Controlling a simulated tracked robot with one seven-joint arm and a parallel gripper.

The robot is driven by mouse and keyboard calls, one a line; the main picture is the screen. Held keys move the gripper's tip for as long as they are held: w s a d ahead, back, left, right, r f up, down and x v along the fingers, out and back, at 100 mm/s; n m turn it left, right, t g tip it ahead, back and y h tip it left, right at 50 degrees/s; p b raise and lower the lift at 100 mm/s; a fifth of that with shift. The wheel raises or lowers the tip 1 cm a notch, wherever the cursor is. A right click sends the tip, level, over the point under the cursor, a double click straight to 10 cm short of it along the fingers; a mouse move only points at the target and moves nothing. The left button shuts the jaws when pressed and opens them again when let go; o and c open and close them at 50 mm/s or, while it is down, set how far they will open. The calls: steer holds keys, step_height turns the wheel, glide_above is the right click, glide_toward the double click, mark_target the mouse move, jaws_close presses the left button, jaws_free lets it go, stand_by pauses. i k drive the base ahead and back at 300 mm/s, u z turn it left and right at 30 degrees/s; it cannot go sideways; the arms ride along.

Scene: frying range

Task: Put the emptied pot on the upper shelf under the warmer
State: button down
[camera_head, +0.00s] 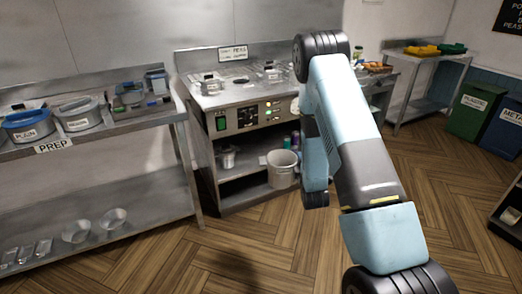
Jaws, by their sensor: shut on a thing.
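The warmer (247,116) is a steel unit with a control panel and a sign reading PEAS, standing in the middle of the camera_head view. Below its panel is an open space with an upper shelf (250,160). A small metal pot-like vessel (227,157) shows at the left of that space; I cannot tell whether it is the task's pot. My arm rises from the lower right, bends at the top and comes down in front of the unit's right side.
The wooden floor (230,250) in front is clear.

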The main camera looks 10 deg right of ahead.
mark_target(266, 147)
steer(key=u, duration=0.5)
steer(key=i, duration=0.95)
steer(key=u, duration=0.05)
